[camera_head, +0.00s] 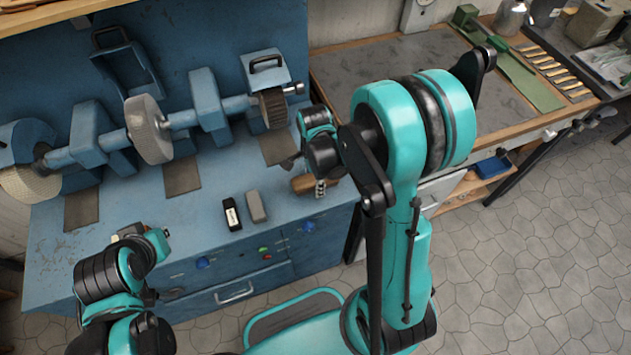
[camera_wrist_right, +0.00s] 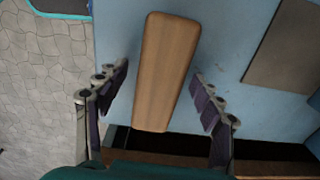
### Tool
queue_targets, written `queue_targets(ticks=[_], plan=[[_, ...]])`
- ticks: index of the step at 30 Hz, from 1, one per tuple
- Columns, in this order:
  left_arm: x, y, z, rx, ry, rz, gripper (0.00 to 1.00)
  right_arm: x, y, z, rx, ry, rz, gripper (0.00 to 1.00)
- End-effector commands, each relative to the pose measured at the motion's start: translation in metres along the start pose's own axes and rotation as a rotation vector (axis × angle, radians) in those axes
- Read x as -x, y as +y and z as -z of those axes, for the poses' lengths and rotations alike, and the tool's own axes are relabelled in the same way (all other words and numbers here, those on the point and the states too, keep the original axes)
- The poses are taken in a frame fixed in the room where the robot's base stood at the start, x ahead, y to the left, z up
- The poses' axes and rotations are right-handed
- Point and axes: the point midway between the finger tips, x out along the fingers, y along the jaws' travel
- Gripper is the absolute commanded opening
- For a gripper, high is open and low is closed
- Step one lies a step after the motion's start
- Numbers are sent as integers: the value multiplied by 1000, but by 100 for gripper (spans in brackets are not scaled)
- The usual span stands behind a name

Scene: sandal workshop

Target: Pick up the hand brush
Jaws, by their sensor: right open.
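The hand brush (camera_head: 303,184) lies on the blue bench near its right front edge, partly hidden by my right arm in the head view. In the right wrist view its long brown wooden top (camera_wrist_right: 165,70) points away from me, slightly tilted. My right gripper (camera_wrist_right: 158,98) is open, with one finger on each side of the brush and a gap on both sides. In the head view the right gripper (camera_head: 306,174) is right at the brush, mostly covered by the arm. My left arm is at the lower left; its fingers cannot be made out clearly.
A black block (camera_head: 232,214) and a grey block (camera_head: 256,206) lie left of the brush on the blue bench (camera_head: 150,225). The grinding machine (camera_head: 205,105) with its wheels stands behind. A wooden workbench (camera_head: 400,70) with tools is at the back right.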

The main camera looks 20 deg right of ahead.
Motion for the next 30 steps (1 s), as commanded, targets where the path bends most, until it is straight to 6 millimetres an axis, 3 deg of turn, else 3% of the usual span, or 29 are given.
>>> queue_targets(ticks=[1,6,8,10,11,20,28,30], plan=[[0,0,0,0,0,0,0,0,0,0,0,0,0,67],[0,0,0,0,0,0,0,0,0,0,0,0,0,22],[0,0,0,0,0,0,0,0,0,0,0,0,0,10],[0,0,0,0,0,0,0,0,0,0,0,0,0,10],[0,0,0,0,0,0,0,0,0,0,0,0,0,5],[2,0,2,0,0,0,0,6,0,0,0,0,0,5],[18,0,13,0,0,0,0,48,1,0,0,0,0,5],[20,0,14,0,0,0,0,55,14,13,-5,0,0,5]])
